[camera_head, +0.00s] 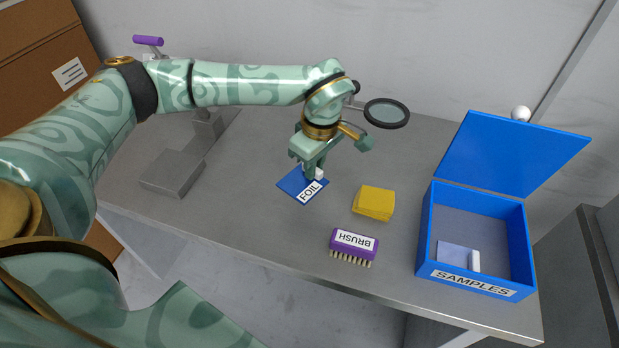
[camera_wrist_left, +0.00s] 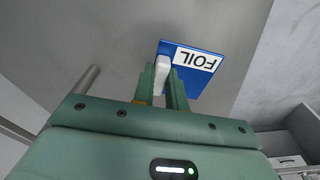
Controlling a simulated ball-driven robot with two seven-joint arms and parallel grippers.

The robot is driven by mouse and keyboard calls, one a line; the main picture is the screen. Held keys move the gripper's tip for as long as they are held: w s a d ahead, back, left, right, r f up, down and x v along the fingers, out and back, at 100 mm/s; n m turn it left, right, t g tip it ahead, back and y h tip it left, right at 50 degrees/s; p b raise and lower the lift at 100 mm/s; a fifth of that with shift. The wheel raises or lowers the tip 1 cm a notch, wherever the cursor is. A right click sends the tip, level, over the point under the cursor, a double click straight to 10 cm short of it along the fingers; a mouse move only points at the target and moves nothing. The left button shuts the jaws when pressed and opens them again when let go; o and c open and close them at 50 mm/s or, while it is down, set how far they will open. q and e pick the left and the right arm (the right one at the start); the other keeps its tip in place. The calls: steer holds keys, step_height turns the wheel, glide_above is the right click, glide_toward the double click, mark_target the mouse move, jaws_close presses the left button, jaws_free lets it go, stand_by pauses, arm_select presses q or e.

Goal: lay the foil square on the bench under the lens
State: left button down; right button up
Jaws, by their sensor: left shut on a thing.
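The foil square (camera_head: 292,183) is a blue sheet with a white FOIL label and a white grip block. My left gripper (camera_head: 315,168) is shut on the block, with the sheet below its fingers. In the left wrist view the foil (camera_wrist_left: 205,84) lies flat beyond the fingertips (camera_wrist_left: 162,78), its white block between them. I cannot tell whether the sheet touches the bench (camera_head: 250,215) or hovers just above it. The round lens (camera_head: 387,113) with a dark rim is behind and to the right of the foil, partly behind my arm at its mount. My right gripper is not in view.
A yellow block (camera_head: 374,203) and a purple brush (camera_head: 353,243) lie right of the foil. An open blue SAMPLES box (camera_head: 427,235) at the right holds a pale sheet with a white block. A grey press stand (camera_head: 172,173) with a purple handle (camera_head: 148,41) is at left.

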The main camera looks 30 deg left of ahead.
arm_select(q)
steer(key=f, duration=0.1)
steer(key=w+a+f, duration=0.1)
steer(key=f, duration=0.1)
steer(key=shift+w+a+f+b, duration=0.1)
steer(key=shift+w+a+b, duration=0.15)
steer(key=shift+b, duration=0.15)
steer(key=shift+w+a+f, duration=0.25)
steer(key=shift+a+f, duration=0.05)
steer(key=shift+f, duration=0.1)
step_height(320, 180, down, 4)
steer(key=shift+w+a+r+b, duration=0.15)
steer(key=shift+b, duration=0.75)
steer(key=shift+w+r, duration=0.1)
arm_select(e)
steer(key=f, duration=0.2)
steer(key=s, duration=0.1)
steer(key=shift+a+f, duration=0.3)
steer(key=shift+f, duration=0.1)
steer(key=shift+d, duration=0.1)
